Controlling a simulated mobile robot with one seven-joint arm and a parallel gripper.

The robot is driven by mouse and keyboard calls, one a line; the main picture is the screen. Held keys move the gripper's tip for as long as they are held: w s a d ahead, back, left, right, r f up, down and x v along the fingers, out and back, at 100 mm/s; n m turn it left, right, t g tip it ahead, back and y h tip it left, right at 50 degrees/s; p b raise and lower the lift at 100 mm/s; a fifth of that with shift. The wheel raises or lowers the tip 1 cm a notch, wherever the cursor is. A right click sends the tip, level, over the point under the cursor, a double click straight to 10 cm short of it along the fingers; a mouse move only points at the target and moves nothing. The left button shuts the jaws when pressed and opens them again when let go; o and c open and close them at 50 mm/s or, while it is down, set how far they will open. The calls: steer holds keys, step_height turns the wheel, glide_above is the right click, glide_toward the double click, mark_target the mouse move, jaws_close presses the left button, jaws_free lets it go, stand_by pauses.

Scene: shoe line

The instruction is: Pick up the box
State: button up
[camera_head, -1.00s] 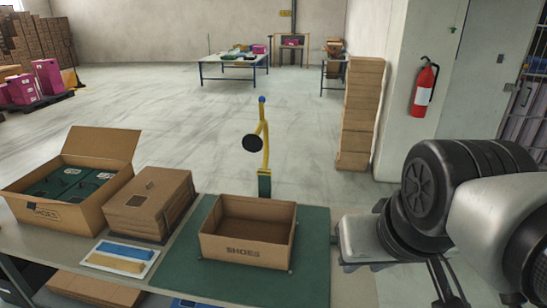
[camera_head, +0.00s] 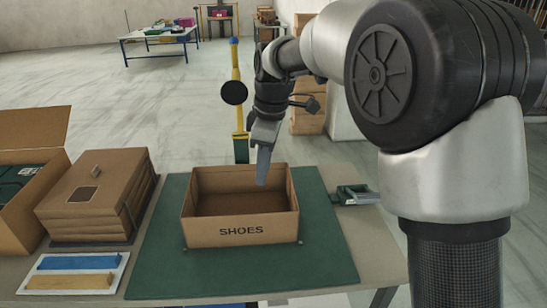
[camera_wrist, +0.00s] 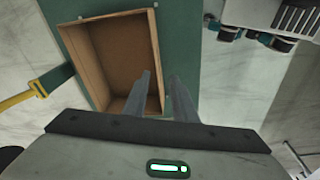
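An open, empty cardboard box (camera_head: 240,233) marked SHOES stands upright on a green mat (camera_head: 165,272) on the table. My gripper (camera_head: 262,183) is above the box's right half in the head view, pointing down. In the wrist view the box (camera_wrist: 125,62) lies ahead and to the left of the fingers. I cannot tell from the head view how far above the box's rim the fingertips are.
A stack of folded cardboard (camera_head: 95,195) and an open carton with green boxes (camera_head: 20,190) stand left of the mat. A tray (camera_head: 75,273) holds blue and yellow bars. A yellow post (camera_head: 236,75) rises behind the table. A small green device (camera_head: 352,195) sits right of the box.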

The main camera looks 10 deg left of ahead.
mark_target(241, 216)
steer(key=a+f+n, duration=0.1)
steer(key=a+f, duration=0.1)
steer(key=w+a+f+n+b, duration=0.1)
steer(key=f, duration=0.2)
steer(key=w+a+f, duration=0.1)
steer(key=a+f, duration=0.1)
steer(key=f, duration=0.1)
steer(key=shift+a+n+g+b, duration=0.3)
steer(key=shift+a+n+g, duration=0.05)
steer(key=shift+n+g, duration=0.05)
steer(key=f+b, duration=0.1)
steer(key=f, duration=0.2)
steer(key=a+f, duration=0.1)
steer(key=f, duration=0.3)
steer(key=f+b, duration=0.1)
steer(key=f, duration=0.3)
steer(key=shift+s+a+b, duration=0.2)
steer(key=shift+b, duration=0.1)
steer(key=f, duration=0.2)
steer(key=f+b, duration=0.1)
steer(key=f, duration=0.1)
steer(key=f+b, duration=0.1)
steer(key=f, duration=0.1)
steer(key=shift+s+a+f, duration=0.1)
steer(key=shift+a+f, duration=0.1)
steer(key=shift+a, duration=0.1)
steer(key=shift+r, duration=0.1)
jaws_close()
